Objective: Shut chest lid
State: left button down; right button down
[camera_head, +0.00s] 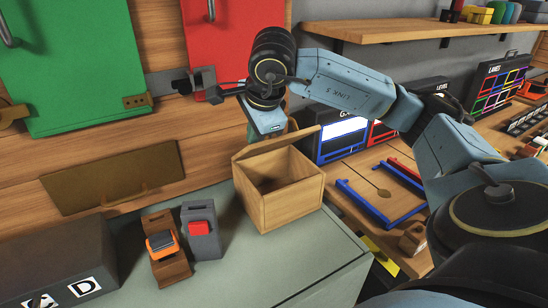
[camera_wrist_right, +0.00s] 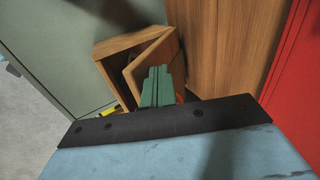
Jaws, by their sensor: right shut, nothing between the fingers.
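A wooden chest (camera_head: 287,203) stands on the grey-green counter below the wall. Its lid (camera_head: 276,143) is partly open, tilted up at the back, with the dark inside showing below it. My right gripper (camera_head: 266,124) is behind and above the lid, and its fingertips are hidden there in the head view. In the right wrist view the green fingers (camera_wrist_right: 157,86) are shut and empty, close against the lid (camera_wrist_right: 150,62) in the picture. I cannot tell whether they touch it. The chest also shows there (camera_wrist_right: 108,54). My left gripper is not in view.
An orange-topped switch block (camera_head: 166,248) and a grey block with a red button (camera_head: 201,230) stand left of the chest. A dark lettered box (camera_head: 60,268) is at lower left. Blue and red handled boards (camera_head: 378,190) lie to the right. Green counter (camera_head: 290,268) in front is clear.

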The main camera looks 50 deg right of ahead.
aim_at(260, 148)
jog(key=shift+s+a+f, duration=0.1)
jog(key=shift+s, duration=0.15)
jog(key=shift+f, duration=0.1)
jog(key=shift+s+a+f+b, duration=0.15)
jog(key=shift+s+f+b, duration=0.45)
jog(key=shift+f+b, duration=0.4)
jog(key=shift+s+a+f+b, duration=0.15)
jog(key=shift+s+f+b, duration=0.15)
jog(key=shift+s+b, duration=0.25)
jog(key=shift+w, duration=0.15)
